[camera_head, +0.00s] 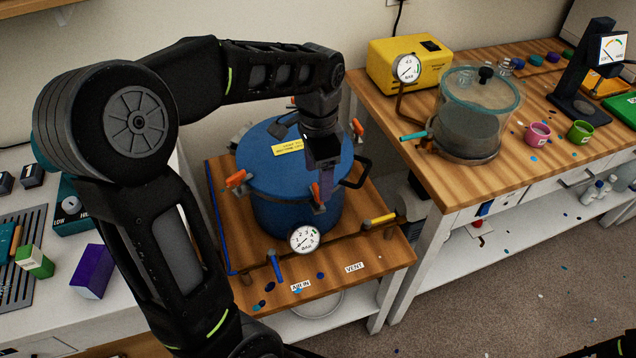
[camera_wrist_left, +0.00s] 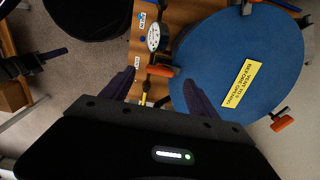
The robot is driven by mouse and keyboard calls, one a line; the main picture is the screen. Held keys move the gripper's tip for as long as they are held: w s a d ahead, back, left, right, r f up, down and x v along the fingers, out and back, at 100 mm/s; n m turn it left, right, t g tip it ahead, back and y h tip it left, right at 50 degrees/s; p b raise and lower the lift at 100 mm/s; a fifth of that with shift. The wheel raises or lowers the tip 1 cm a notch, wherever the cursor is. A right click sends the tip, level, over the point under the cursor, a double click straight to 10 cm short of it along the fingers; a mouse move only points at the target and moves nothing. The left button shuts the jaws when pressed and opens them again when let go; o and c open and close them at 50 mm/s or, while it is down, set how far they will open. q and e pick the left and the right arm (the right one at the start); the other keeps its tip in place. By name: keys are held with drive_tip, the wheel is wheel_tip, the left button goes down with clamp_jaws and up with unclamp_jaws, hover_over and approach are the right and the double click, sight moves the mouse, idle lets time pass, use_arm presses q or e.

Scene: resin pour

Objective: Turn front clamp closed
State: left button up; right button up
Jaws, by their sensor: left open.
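The blue pressure pot (camera_head: 295,170) stands on the wooden table (camera_head: 380,262), with several orange-handled clamps around its lid. The front clamp (camera_head: 315,193) is on the near side of the rim, right by my left gripper (camera_head: 322,188), which reaches down from above. In the left wrist view the front clamp's orange handle (camera_wrist_left: 160,71) shows between the two spread dark fingers of my left gripper (camera_wrist_left: 158,82), near their tips. I cannot tell whether a finger touches it. My left gripper is open.
A pressure gauge (camera_head: 304,238), a blue valve handle (camera_head: 276,266) and a yellow valve handle (camera_head: 379,220) sit in front of the pot. A black pot handle (camera_head: 358,173) sticks out at right. A clear vacuum chamber (camera_head: 470,115) stands on the right bench.

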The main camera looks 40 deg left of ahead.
use_arm(q)
wheel_tip(320, 180, up, 4)
drive_tip(key=shift+r, duration=0.15)
idle(0.5)
drive_tip(key=d+f+n+h, duration=0.1)
drive_tip(key=d+f, duration=0.6)
drive_tip(key=f, duration=0.4)
drive_tip(key=d+f+n+h, duration=0.1)
drive_tip(key=d+f, duration=0.5)
drive_tip(key=f, duration=0.5)
drive_tip(key=s+d+f+n+h, duration=0.2)
drive_tip(key=s+d+f+n, duration=0.5)
drive_tip(key=s+d+f, duration=0.5)
wheel_tip(320, 180, down, 4)
drive_tip(key=s, duration=0.3)
drive_tip(key=shift+t, duration=0.3)
drive_tip(key=shift+w+a+r, duration=0.1)
